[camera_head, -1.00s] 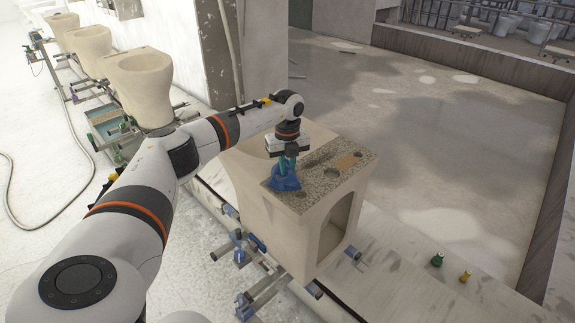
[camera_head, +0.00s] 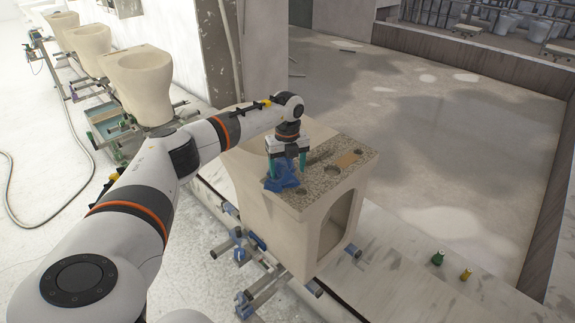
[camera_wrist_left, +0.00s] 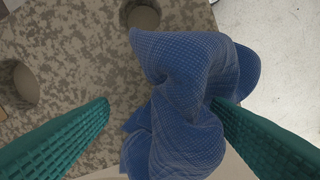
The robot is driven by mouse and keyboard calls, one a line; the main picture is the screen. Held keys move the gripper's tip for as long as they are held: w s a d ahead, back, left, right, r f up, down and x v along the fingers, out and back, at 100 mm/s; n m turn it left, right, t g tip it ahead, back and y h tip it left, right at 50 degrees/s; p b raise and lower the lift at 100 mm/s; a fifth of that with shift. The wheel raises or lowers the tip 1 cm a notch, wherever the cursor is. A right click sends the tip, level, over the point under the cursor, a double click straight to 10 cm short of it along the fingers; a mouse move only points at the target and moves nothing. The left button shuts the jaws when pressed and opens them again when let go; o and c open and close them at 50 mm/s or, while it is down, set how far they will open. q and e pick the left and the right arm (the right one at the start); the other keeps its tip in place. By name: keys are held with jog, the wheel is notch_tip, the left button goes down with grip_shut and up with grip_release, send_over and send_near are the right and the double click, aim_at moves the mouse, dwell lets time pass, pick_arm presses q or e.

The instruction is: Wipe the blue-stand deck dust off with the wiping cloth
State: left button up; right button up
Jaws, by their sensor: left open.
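The deck (camera_head: 318,184) is the flat top of a cream ceramic piece on the blue-footed stand (camera_head: 243,250). A speckled grey-brown dust covers it; it also shows in the left wrist view (camera_wrist_left: 70,75). The blue wiping cloth (camera_head: 284,181) lies crumpled on the deck's near left corner. In the left wrist view the cloth (camera_wrist_left: 185,110) bunches up between the fingers. My left gripper (camera_head: 287,168) is open, pointing down over the cloth, with one green finger on each side. The right finger looks close to the cloth; I cannot tell whether it touches. My right gripper is not in view.
The deck has round holes (camera_head: 332,170) and a tan rectangular patch (camera_head: 347,160). A green bottle (camera_head: 437,258) and a small yellow-topped one (camera_head: 466,273) stand at the right on the pale ledge. More cream toilet bowls (camera_head: 140,85) line up at the left.

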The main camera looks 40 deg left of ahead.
pick_arm(q)
jog(key=shift+f, duration=0.55)
jog(key=shift+r, duration=0.15)
jog(key=shift+c, duration=0.8)
grip_shut()
jog(key=shift+d, duration=0.1)
